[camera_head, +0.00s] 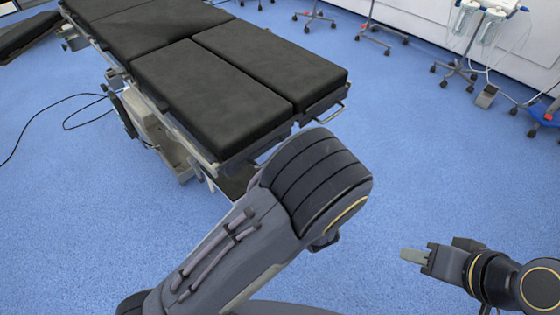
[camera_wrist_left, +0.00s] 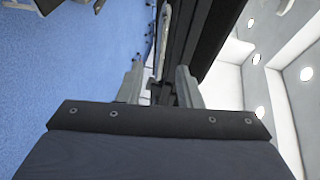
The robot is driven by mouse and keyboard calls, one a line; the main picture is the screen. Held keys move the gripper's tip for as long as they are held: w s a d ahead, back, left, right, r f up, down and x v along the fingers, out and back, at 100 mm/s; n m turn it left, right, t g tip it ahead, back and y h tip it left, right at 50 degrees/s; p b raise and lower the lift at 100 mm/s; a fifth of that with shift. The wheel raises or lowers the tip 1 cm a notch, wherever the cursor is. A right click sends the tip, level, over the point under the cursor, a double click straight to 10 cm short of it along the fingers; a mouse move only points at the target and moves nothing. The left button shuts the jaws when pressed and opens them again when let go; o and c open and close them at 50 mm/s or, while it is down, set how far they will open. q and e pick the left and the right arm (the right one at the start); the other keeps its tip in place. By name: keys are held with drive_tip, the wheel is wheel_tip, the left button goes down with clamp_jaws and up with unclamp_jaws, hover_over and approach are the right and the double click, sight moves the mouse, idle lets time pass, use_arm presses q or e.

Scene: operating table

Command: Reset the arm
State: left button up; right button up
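The operating table (camera_head: 205,95) has black pads and metal side rails and stands at the upper middle of the head view. My left arm (camera_head: 255,235) fills the middle of that view, in front of the table's near end, and its gripper is hidden there. In the left wrist view my left gripper (camera_wrist_left: 158,86) has its two fingers apart. A metal rail (camera_wrist_left: 165,35) and the dark table (camera_wrist_left: 195,35) show beyond the fingers; I cannot tell any contact. My right gripper (camera_head: 412,257) is over the floor at the lower right, seen side-on, with nothing visible in it.
Blue floor (camera_head: 430,170) is clear between the table and the right wall. Wheeled stands (camera_head: 456,70) stand along that wall. A black cable (camera_head: 65,110) lies on the floor at left. Round lights (camera_wrist_left: 306,73) show at right in the wrist view.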

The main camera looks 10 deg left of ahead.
use_arm(q)
drive_tip(key=shift+s+d+r, duration=0.1)
drive_tip(key=shift+s+d, duration=0.1)
drive_tip(key=shift+s, duration=0.3)
drive_tip(key=s+a+r+n+g+h+p, duration=0.1)
drive_tip(key=a+r+n+g+h+p, duration=0.1)
drive_tip(key=r+n+h, duration=0.35)
drive_tip(key=s+a+r+n+g+h+p, duration=0.1)
drive_tip(key=s+r+n+g+h+p, duration=0.15)
drive_tip(key=r+h, duration=0.65)
drive_tip(key=s+a+r+n+g+y+p, duration=0.1)
drive_tip(key=s+a, duration=0.4)
drive_tip(key=s, duration=0.5)
drive_tip(key=s+a+r+n+g+y+p, duration=0.2)
drive_tip(key=s+a+r+n, duration=0.2)
drive_tip(key=s, duration=0.6)
drive_tip(key=shift+a+r+g, duration=0.25)
drive_tip(key=shift+a+g, duration=0.1)
drive_tip(key=shift+a, duration=0.9)
